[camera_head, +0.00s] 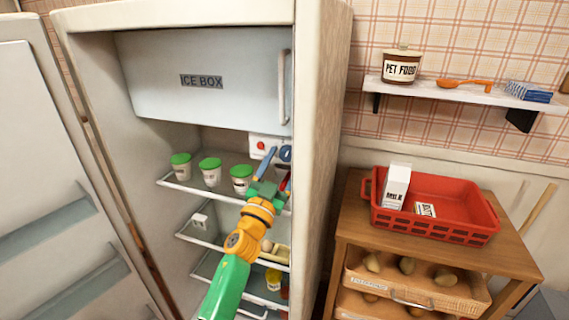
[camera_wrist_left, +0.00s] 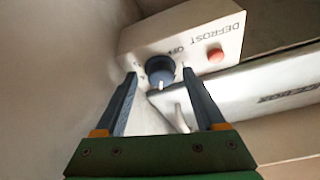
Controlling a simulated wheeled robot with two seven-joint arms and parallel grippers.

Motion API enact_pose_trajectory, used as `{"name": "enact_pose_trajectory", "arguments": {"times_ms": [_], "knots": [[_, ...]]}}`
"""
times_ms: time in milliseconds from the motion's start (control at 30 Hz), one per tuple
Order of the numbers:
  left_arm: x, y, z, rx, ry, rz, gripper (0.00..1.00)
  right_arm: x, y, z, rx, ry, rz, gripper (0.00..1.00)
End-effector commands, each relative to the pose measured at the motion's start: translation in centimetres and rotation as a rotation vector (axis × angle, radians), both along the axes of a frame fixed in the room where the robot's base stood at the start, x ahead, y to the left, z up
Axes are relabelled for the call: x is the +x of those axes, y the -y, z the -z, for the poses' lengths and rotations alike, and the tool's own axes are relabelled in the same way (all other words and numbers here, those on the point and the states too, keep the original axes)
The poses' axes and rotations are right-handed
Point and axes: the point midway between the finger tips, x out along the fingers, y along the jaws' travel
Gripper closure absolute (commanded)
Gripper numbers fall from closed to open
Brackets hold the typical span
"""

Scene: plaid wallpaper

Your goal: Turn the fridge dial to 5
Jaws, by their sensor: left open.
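The dark blue fridge dial (camera_head: 285,153) sits on a white control panel (camera_head: 257,143) below the ice box, beside a red button. In the left wrist view the dial (camera_wrist_left: 159,69) shows a white pointer mark at its lower edge. The panel reads DEFROST and OFF; the other markings are too small to read. My left gripper (camera_head: 276,164) is open, its fingers pointing up at the panel. In the left wrist view its fingertips (camera_wrist_left: 160,76) stand apart on either side of the dial, with no clear contact. My right gripper is not in view.
The ice box (camera_head: 215,85) is closed above the panel. Green-lidded tubs (camera_head: 210,170) stand on the shelf left of my arm. The open fridge door (camera_head: 45,180) is at left. A red crate (camera_head: 450,232) sits on a wooden cabinet to the right.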

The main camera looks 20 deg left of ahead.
Motion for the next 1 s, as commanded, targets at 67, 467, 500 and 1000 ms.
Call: {"name": "enact_pose_trajectory", "arguments": {"times_ms": [67,467,500,1000], "knots": [[0.0,0.0,0.0,0.0,0.0,0.0,0.28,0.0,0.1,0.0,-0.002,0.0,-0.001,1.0],[0.0,0.0,0.0,0.0,-0.001,0.0,1.0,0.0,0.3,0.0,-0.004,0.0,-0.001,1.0],[0.0,0.0,0.0,0.001,-0.001,-0.001,1.0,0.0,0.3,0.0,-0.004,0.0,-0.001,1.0],[0.0,-0.3,-0.3,0.225,0.006,0.0,1.0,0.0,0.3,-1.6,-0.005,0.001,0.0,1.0]]}}
